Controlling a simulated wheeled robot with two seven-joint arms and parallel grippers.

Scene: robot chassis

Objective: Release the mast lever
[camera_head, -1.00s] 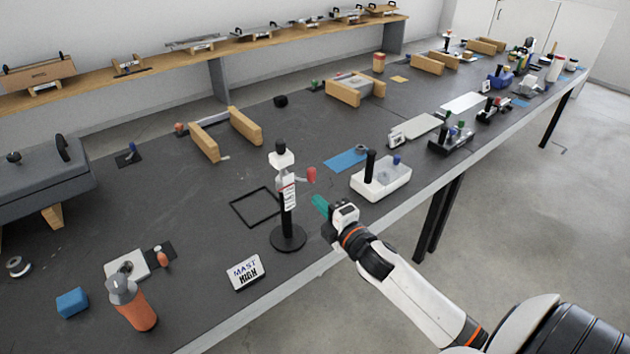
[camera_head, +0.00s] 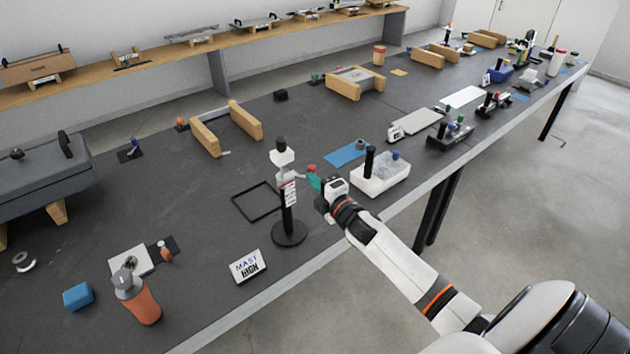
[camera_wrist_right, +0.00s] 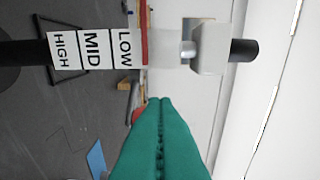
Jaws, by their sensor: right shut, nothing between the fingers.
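The mast (camera_head: 287,215) is a black pole upright on a round black base, with a white block (camera_head: 283,157) near its top and a label strip (camera_head: 290,194). The wrist view shows the pole sideways, the strip (camera_wrist_right: 95,50) reading HIGH, MID, LOW, and the white block (camera_wrist_right: 210,48). A lever with a red knob (camera_head: 311,168) sticks out to the right of the mast. My right gripper (camera_head: 314,181), with green fingertips, is shut and empty right at the knob. In the wrist view the fingertips (camera_wrist_right: 160,101) partly hide the red knob (camera_wrist_right: 136,116); contact is unclear.
A "MAST HIGH" card (camera_head: 247,267) stands in front of the mast. A black square frame (camera_head: 257,202) lies left of it. A white box with a black handle (camera_head: 380,176) stands just right of my gripper. An orange bottle (camera_head: 138,298) is at the front left.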

